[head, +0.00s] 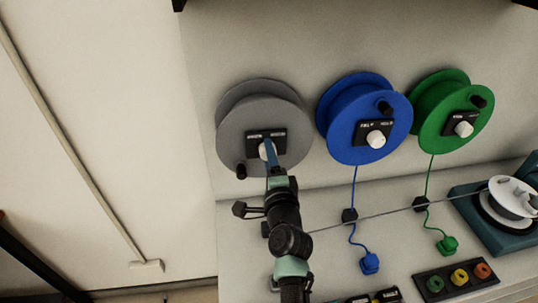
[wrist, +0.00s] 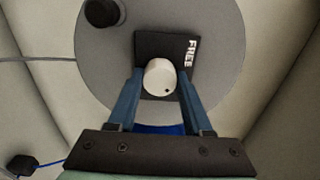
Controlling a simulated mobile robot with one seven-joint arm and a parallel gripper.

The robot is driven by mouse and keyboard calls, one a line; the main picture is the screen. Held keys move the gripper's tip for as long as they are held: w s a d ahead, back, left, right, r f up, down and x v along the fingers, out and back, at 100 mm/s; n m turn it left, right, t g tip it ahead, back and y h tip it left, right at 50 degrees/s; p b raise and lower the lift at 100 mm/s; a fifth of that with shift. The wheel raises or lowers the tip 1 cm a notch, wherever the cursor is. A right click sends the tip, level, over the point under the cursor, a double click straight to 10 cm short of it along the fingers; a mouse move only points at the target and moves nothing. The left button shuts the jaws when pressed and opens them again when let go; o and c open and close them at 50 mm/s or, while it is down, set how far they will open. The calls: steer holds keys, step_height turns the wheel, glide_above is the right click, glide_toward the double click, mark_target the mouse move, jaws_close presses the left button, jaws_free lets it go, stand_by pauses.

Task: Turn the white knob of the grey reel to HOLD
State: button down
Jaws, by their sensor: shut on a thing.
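The grey reel (head: 291,121) is mounted on the wall at the left of three reels. It also fills the middle of the wrist view (wrist: 105,60). Its white knob (head: 263,152) sits on a black plate (head: 279,137). In the wrist view the knob (wrist: 159,77) has a small dark mark at its lower right. The word FREE reads sideways on the plate's right part; the HOLD lettering cannot be made out. My gripper (head: 268,151) has its blue fingers on either side of the knob, shut on it. The fingers partly cover the knob in the head view.
A black crank handle (wrist: 102,13) stands out from the grey reel. The blue reel (head: 350,140) and green reel (head: 430,125) hang to the right. A grey cable (head: 385,214) crosses above the counter. Blue (head: 369,263) and green (head: 447,245) plugs lie below.

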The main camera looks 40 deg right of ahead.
stand_by(0.3)
steer(key=shift+c, duration=1.6)
jaws_free()
steer(key=shift+s, duration=0.1)
steer(key=p+v, duration=0.4)
steer(key=v, duration=0.8)
steer(key=shift+s+a+p, duration=0.2)
steer(key=shift+s+p, duration=0.1)
steer(key=shift+s, duration=0.1)
